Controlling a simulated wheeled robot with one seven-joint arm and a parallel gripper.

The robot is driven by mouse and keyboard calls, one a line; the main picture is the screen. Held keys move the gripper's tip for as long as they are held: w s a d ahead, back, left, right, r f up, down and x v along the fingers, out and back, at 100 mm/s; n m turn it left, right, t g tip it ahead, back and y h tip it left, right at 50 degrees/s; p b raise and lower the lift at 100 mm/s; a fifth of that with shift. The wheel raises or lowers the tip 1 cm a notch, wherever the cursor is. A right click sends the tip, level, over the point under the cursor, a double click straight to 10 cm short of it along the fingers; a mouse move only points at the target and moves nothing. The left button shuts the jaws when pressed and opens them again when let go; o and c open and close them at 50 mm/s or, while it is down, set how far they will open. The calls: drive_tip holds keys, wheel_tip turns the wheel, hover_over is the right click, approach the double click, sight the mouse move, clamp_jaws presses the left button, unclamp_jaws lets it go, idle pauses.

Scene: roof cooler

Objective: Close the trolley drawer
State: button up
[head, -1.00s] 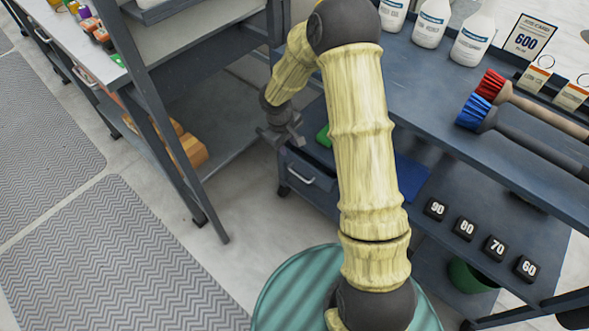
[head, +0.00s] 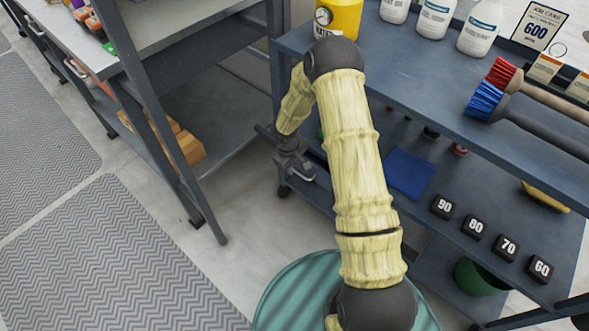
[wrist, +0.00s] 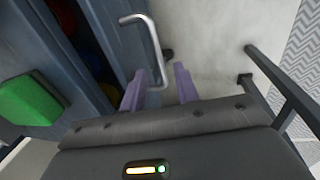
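The trolley (head: 440,110) stands at the right in the head view. Its drawer (wrist: 118,45) is partly open in the wrist view, with a dark gap behind its front and red and blue things dimly inside. A silver bar handle (wrist: 155,45) sticks out from the drawer front. My gripper (head: 302,172) is at the drawer front in the head view and hides most of it. In the wrist view my gripper (wrist: 159,86) is open, with its two fingers apart and the handle's near end showing between them. I cannot tell whether they touch.
A green block (wrist: 32,98) lies beside the drawer. The trolley top carries white bottles (head: 435,18), a yellow can (head: 338,16) and brushes (head: 490,95). Numbered black blocks (head: 475,226) sit on the lower shelf. A grey workbench (head: 185,55) stands left; the floor between is clear.

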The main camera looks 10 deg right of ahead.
drive_tip(key=shift+w+d+f, duration=0.1)
drive_tip(key=shift+d+f, duration=0.05)
drive_tip(key=shift+f, duration=0.55)
clamp_jaws()
